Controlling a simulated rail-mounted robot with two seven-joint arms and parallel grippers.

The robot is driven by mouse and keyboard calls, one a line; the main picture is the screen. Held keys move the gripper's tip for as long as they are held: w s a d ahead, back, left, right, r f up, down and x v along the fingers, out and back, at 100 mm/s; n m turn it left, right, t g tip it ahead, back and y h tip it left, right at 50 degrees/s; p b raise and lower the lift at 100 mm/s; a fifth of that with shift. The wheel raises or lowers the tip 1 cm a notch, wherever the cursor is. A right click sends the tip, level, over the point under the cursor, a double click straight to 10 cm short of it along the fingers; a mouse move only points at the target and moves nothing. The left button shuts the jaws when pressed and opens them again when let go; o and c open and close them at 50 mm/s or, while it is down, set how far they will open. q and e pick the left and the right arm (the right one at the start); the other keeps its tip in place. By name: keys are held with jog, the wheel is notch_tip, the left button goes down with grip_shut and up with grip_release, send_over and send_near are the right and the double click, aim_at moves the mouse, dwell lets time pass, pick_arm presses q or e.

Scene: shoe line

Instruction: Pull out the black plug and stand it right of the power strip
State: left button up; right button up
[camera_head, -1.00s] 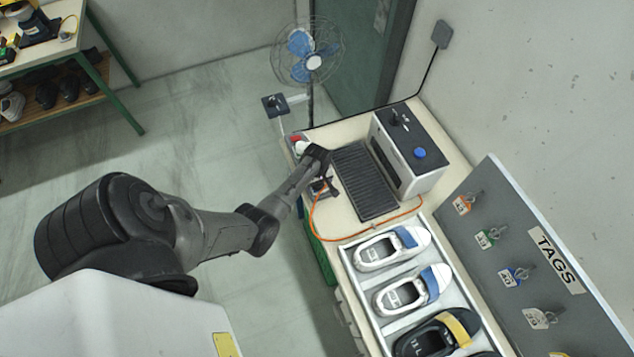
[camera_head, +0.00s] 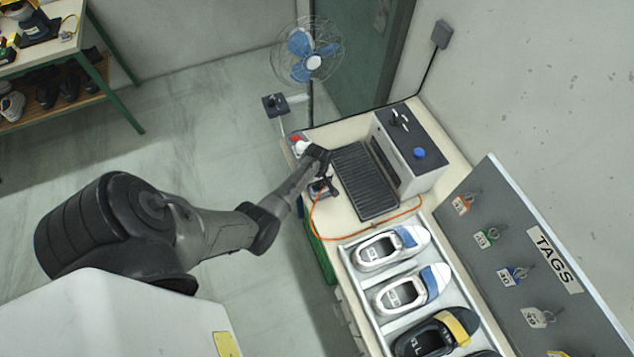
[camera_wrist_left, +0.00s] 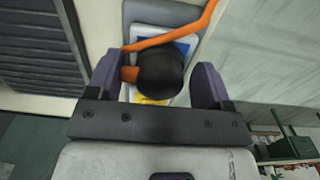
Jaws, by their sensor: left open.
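My left gripper (camera_head: 325,186) is at the left edge of the bench, over the strip area. In the left wrist view its jaws (camera_wrist_left: 157,84) are open, one finger on each side of a rounded black plug (camera_wrist_left: 160,72). A pale plate with blue and yellow patches (camera_wrist_left: 181,47) shows beneath. The power strip is mostly hidden by my gripper in the head view; a white piece (camera_head: 301,147) and a red piece (camera_head: 295,138) show beyond it. My right gripper is not in view.
A ribbed dark mat (camera_head: 364,180) and a grey machine (camera_head: 412,150) with a blue knob stand to the right. The orange cable (camera_head: 345,239) loops across the bench. A shoe tray (camera_head: 349,262) lies nearer. A fan (camera_head: 307,55) stands beyond the bench.

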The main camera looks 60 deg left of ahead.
pick_arm(q)
jog(key=shift+c, duration=0.4)
jog(key=c, duration=1.1)
jog(key=shift+c, duration=0.2)
jog(key=shift+r, duration=0.25)
jog(key=shift+r+p, duration=0.85)
jog(key=shift+p, duration=0.3)
jog(key=shift+r+p, duration=1.95)
jog(key=shift+p, duration=0.15)
